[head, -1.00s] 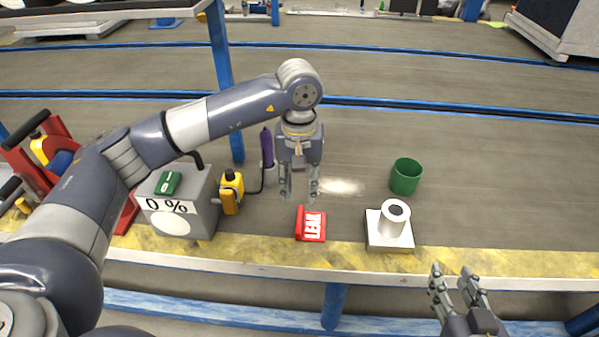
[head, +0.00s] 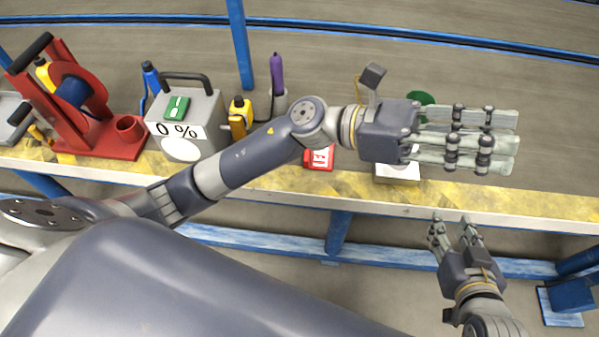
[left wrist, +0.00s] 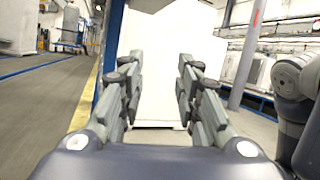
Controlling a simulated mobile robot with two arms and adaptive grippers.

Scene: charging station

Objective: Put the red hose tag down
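The red tag with white lettering (head: 319,158) lies on the bench near its yellow front edge in the head view, partly hidden by my left arm. My left gripper (head: 516,140) is up and to the right of the tag, apart from it, pointing right. In the left wrist view my left gripper (left wrist: 157,95) has its fingers spread with nothing between them. My right gripper (head: 452,220) is in front of the bench edge at lower right, fingers apart and empty.
A grey box marked 0 % (head: 205,112), a yellow bottle (head: 238,118) and a red hose reel (head: 85,115) stand on the left. A white block (head: 398,173) and green cup (head: 421,98) are partly hidden behind my left gripper.

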